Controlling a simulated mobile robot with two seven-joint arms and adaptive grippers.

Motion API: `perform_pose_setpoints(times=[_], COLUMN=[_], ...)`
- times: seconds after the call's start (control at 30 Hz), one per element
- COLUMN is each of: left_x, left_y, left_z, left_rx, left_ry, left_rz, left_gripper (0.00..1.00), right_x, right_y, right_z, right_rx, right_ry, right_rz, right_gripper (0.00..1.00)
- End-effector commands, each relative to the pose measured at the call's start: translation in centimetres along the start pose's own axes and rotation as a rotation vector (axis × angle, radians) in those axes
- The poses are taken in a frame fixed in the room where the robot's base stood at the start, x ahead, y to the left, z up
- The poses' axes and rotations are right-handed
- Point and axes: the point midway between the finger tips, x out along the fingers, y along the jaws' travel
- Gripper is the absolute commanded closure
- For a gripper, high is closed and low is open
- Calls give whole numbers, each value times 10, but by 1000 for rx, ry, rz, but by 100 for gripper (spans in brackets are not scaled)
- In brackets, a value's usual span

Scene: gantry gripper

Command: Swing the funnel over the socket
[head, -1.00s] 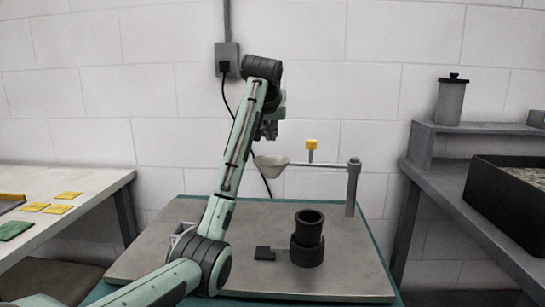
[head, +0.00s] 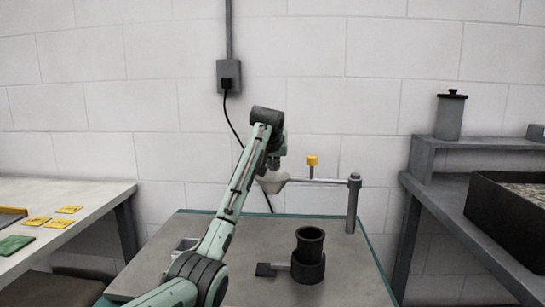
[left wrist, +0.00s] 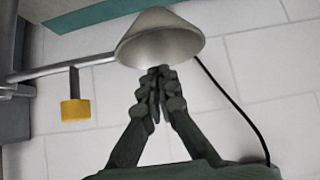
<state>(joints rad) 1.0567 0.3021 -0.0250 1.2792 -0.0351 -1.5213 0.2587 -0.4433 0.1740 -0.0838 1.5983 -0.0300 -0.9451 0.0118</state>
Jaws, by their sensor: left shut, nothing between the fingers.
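The pale funnel (head: 274,183) hangs at the left end of a horizontal swing arm (head: 318,181), which joins a grey post (head: 353,205) at the right. A yellow knob (head: 312,161) stands up from the arm. The dark socket (head: 309,250) stands on the grey board, in front and to the right of the funnel. My left gripper (left wrist: 155,85) is shut and empty, its fingertips at the funnel's rim in the left wrist view (left wrist: 160,50); I cannot tell whether they touch. In the head view the left arm partly covers the funnel. The right gripper is not seen.
The grey board (head: 250,240) has free room around the socket. A small black block (head: 265,269) adjoins the socket's left side. A white table (head: 70,205) stands left; a grey bench (head: 440,190) with a dark bin (head: 510,225) stands right.

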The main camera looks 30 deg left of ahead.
Motion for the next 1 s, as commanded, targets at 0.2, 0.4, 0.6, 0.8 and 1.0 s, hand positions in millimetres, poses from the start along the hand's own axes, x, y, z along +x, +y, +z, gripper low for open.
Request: perform_pose_setpoints(times=[0.2,0.4,0.6,0.8,1.0], left_x=[-3,-9,-10,-10,-10], left_y=[0,0,0,0,14], left_z=[22,36,38,38,38], left_rx=[2,1,0,0,-1], left_ry=[0,0,-1,-1,0], left_rz=[-1,0,-1,0,-1], left_gripper=[100,100,100,100,100], right_x=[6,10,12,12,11], right_y=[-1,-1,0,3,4], right_z=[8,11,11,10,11], right_rx=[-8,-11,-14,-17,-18], right_ry=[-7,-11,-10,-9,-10], right_rz=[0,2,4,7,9], right_gripper=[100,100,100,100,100])
